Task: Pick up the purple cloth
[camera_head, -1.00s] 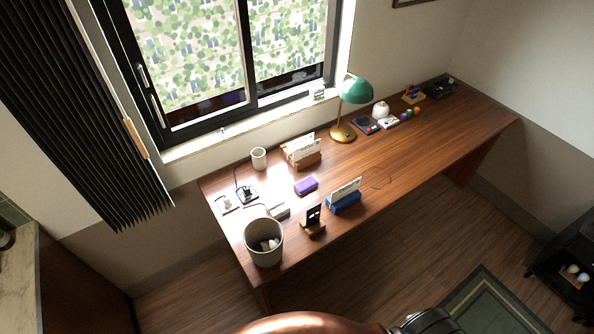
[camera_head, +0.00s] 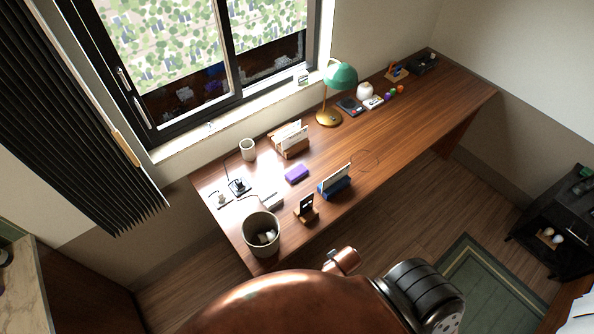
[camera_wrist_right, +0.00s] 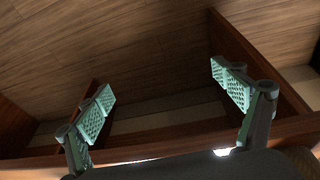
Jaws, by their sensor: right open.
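The purple cloth (camera_head: 296,174) is a small folded block lying on the wooden desk (camera_head: 400,112), between a wooden letter holder and a blue letter holder. My right gripper (camera_wrist_right: 165,95) shows in the right wrist view with its two green-padded fingers wide apart and nothing between them. Behind the fingers are the floor and wooden panels; the cloth does not show in that view. In the head view one of my arms fills the bottom middle, short of the desk, and no fingertips show. My left gripper is not in view.
Around the cloth stand a wooden letter holder (camera_head: 290,141), a blue letter holder (camera_head: 335,185), a phone stand (camera_head: 306,208) and a white box (camera_head: 271,201). A bin (camera_head: 261,233) stands at the desk's near left corner. A green lamp (camera_head: 340,76) stands behind. The desk's right front is clear.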

